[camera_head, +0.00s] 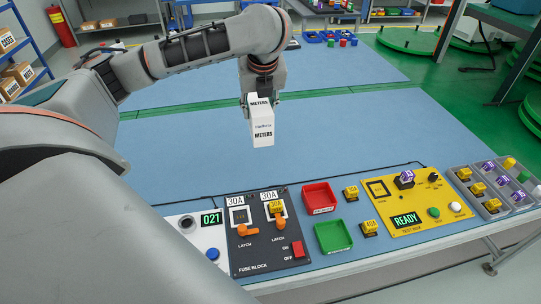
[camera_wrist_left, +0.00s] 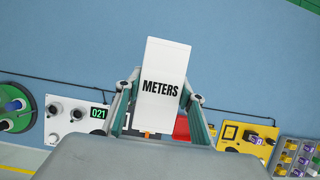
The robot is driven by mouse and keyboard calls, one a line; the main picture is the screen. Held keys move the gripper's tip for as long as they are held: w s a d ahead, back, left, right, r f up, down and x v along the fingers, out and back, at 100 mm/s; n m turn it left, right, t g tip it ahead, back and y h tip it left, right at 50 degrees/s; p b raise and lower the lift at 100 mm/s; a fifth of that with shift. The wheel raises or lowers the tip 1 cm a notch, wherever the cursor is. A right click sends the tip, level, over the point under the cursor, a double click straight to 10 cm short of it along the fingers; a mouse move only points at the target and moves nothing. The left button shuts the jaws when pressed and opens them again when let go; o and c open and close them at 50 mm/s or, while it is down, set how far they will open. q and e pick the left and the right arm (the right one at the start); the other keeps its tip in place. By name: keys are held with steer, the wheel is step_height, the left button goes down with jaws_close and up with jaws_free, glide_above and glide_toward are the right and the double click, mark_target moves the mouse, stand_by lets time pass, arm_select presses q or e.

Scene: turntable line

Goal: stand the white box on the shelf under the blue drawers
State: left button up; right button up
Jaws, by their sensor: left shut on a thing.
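The white box (camera_head: 262,122), printed METERS, hangs upright from my left gripper (camera_head: 259,99) above the blue work surface in the head view. In the left wrist view the white box (camera_wrist_left: 164,70) sits between the two fingers of the left gripper (camera_wrist_left: 163,92), which are shut on its sides. The box is clear of the surface. I cannot make out the blue drawers or the shelf under them for certain in either view. My right gripper is not in view.
A black fuse block (camera_head: 265,252), red tray (camera_head: 319,197), green tray (camera_head: 333,236) and yellow test panel (camera_head: 409,203) line the near edge. A grey parts tray (camera_head: 484,206) is at right. A blue rack (camera_head: 33,55) with cartons stands far left. The blue surface's middle is clear.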

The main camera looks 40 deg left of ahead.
arm_select(q)
step_height(320, 180, down, 17)
steer(key=b, duration=0.7)
steer(key=shift+r, duration=0.35)
steer(key=o, duration=1.4)
steer(key=shift+f, duration=0.1)
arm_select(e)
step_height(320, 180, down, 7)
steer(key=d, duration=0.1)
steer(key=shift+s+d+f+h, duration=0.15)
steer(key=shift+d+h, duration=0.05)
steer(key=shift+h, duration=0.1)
